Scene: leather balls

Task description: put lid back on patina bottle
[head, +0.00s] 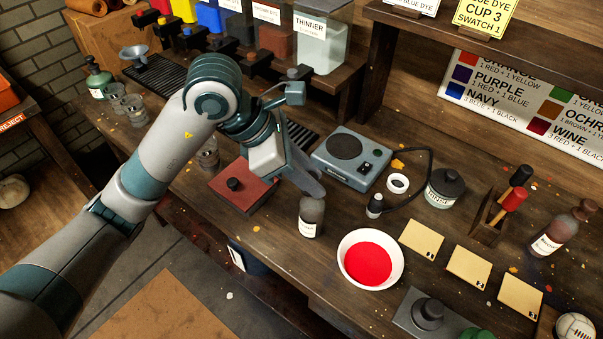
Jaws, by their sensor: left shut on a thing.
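A dark brown bottle (311,217) with a pale label stands on the bench near its front edge. It looks like the patina bottle, but the label is too small to read surely. My left gripper (314,190) is directly above it, fingers pointing down at the bottle's top. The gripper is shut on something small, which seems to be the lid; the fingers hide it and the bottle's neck. I cannot tell whether the lid touches the bottle. My right gripper is not in view.
A white bowl of red dye (342,268) stands close to the bottle's right. A red block with a black knob (255,190) is to its left. Pale cards (421,239) lie right.

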